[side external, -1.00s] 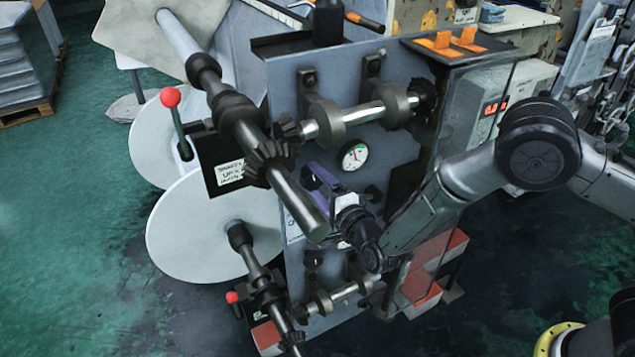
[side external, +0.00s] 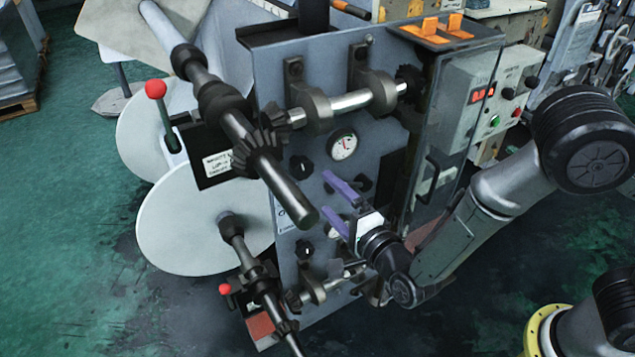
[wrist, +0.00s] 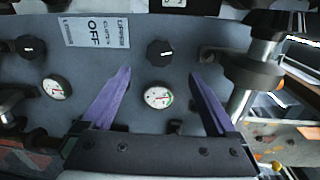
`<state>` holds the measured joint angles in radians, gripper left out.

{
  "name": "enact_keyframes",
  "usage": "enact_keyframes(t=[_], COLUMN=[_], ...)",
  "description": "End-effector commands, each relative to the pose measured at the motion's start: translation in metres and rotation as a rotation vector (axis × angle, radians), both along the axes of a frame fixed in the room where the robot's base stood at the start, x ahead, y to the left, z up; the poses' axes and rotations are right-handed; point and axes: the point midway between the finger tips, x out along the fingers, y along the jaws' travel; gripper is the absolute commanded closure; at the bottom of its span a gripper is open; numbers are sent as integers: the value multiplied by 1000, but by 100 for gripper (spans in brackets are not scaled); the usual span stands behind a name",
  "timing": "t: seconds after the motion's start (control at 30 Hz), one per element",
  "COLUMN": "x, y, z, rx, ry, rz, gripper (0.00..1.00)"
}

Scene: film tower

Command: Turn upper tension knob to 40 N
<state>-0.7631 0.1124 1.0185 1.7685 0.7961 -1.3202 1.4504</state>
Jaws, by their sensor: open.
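The upper tension knob (side external: 301,166) is a black round knob with a white mark on the grey panel. It also shows in the wrist view (wrist: 160,53), straight ahead of the gap between my fingers. The upper round white gauge (side external: 343,145) is beside it; in the wrist view the gauge (wrist: 157,97) appears between my fingers. Its reading is too small to tell. My gripper (side external: 325,195), with purple fingers, is open and empty, in front of the panel and below the upper knob in the side view. It also shows in the wrist view (wrist: 161,73), apart from the knob.
A lower knob (side external: 304,249) and lower gauge (wrist: 55,88) are on the same panel. A thick dark shaft (side external: 270,175) juts out left of my gripper. The upper silver shaft (side external: 352,102) and a control box (side external: 490,95) are above and right.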

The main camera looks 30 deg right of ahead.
Motion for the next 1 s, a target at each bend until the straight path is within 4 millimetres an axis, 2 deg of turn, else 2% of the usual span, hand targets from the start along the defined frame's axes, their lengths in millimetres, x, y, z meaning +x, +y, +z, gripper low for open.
enact_keyframes(t=[0.03, 0.2, 0.4, 0.77, 0.87, 1.0], x=[-10, -31, -40, -36, -28, -16], y=[1, 1, 0, -1, -2, -8], z=[1, 3, 3, 6, 16, 40], rx=[-1, -1, -1, -6, -32, -119], ry=[0, 0, 1, 15, 64, 176], rz=[4, 2, 0, 4, 26, 109], gripper=[7, 7, 7, 7, 7, 7])
